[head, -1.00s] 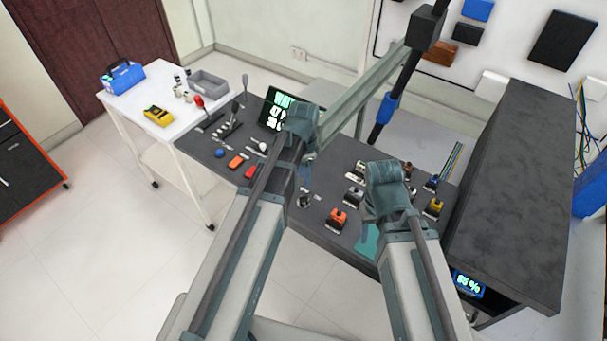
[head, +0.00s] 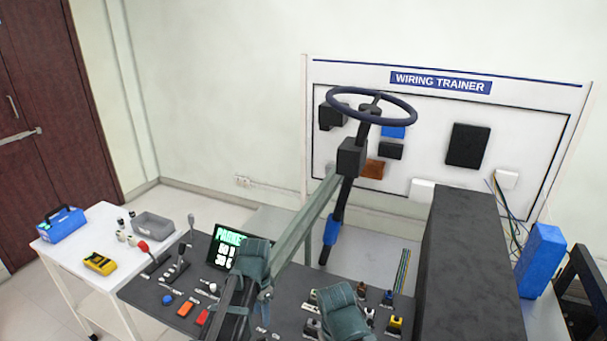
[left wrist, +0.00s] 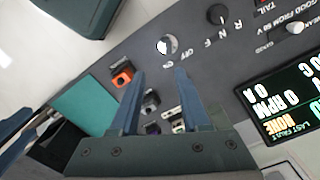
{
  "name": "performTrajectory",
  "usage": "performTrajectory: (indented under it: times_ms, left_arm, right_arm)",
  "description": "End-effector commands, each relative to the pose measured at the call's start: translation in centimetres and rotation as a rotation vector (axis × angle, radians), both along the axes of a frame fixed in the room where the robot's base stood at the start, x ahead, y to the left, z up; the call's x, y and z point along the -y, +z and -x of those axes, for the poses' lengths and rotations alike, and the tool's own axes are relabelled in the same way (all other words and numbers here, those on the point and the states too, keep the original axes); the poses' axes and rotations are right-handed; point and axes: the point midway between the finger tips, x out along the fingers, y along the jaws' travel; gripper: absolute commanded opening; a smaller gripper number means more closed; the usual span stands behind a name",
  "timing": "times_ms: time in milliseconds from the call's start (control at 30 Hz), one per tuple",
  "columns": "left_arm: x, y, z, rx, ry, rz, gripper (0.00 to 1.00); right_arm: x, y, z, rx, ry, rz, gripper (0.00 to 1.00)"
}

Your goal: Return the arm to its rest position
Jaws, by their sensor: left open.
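My left gripper (left wrist: 161,78) is open in the left wrist view, with two blue-grey fingers apart and nothing held between them. It hangs over the dark bench panel (left wrist: 215,70). An orange-topped block (left wrist: 122,75) and small dark connectors sit on the panel near the fingers. In the head view my left arm's wrist (head: 246,258) stands over the bench beside the lit display (head: 226,248). My right arm's wrist (head: 343,308) is at the bottom centre; its jaws are not clear there.
A steering wheel (head: 370,104) stands on a column behind the bench. A dark box-like block (head: 465,250) rises at the right. A white side table (head: 62,256) holds a blue case (head: 62,222), a yellow meter (head: 100,263) and a grey bin (head: 153,226). The wiring trainer board (head: 440,210) stands behind.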

Motion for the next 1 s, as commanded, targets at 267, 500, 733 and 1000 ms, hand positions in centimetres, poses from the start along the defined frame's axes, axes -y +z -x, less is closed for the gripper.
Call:
performTrajectory:
  times_ms: [267, 500, 733, 1000]
  left_arm:
    - [6.9, -0.5, 9.6, -0.004, 0.318, -0.070, 0.46]
    - [8.9, -0.6, 13.1, 0.010, 0.481, -0.103, 0.46]
    - [9.0, -0.5, 13.2, 0.011, 0.497, -0.105, 0.46]
    - [9.0, -0.6, 13.1, 0.011, 0.495, -0.105, 0.46]
  right_arm:
    - [0.0, -0.6, 0.0, 0.000, 0.000, 0.000, 0.50]
    - [0.0, -0.7, 0.0, 0.000, 0.000, 0.000, 0.50]
    - [0.0, -0.7, 0.0, 0.000, 0.000, 0.000, 0.50]
    - [0.0, -0.7, 0.0, 0.000, 0.000, 0.000, 0.50]
